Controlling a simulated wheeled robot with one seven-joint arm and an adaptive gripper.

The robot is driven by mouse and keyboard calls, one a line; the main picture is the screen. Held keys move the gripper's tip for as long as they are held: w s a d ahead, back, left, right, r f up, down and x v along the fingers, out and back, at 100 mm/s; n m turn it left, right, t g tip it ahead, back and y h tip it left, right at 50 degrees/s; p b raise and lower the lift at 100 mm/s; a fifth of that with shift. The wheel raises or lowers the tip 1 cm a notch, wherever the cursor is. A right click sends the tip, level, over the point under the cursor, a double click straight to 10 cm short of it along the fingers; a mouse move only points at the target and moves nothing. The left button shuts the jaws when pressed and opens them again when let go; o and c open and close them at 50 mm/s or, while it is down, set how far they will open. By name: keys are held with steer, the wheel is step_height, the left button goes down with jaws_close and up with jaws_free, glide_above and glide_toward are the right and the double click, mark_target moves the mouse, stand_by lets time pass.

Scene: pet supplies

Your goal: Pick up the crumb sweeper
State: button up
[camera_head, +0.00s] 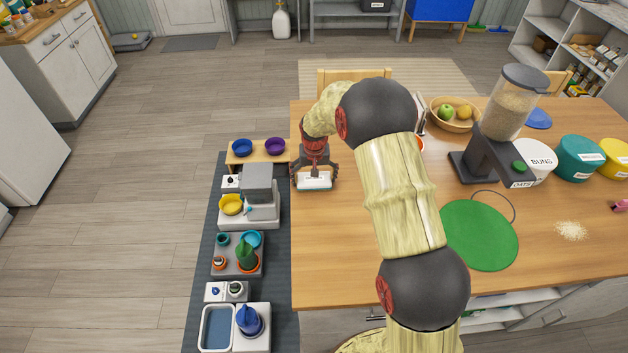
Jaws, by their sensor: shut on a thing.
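The crumb sweeper (314,183) is a small white block-like thing with a blue-grey strip, at the left edge of the wooden table (325,245). My gripper (314,172), dark with red parts, points down over it and is shut on it. The fingers cover parts of its sides and top. I cannot tell whether the sweeper touches the table or hangs just above it. My arm crosses the middle of the view and hides part of the table behind it.
A feeder with a clear hopper (517,100), a fruit bowl (453,115), several canisters and a green round mat (480,236) stand on the right. Crumbs (571,230) lie at the far right. Pet bowls and dispensers stand on a dark floor mat (205,270) left of the table.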

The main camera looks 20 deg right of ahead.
steer(key=shift+r, duration=0.45)
step_height(320, 180, up, 2)
steer(key=shift+r, duration=0.2)
steer(key=s+d+r+p, duration=0.1)
steer(key=s+d+r, duration=0.2)
steer(key=s+r, duration=0.6)
steer(key=shift+s+r+p, duration=0.35)
steer(key=shift+s+p, duration=0.05)
steer(key=shift+s, duration=1.95)
steer(key=o, duration=0.7)
steer(key=c, duration=0.5)
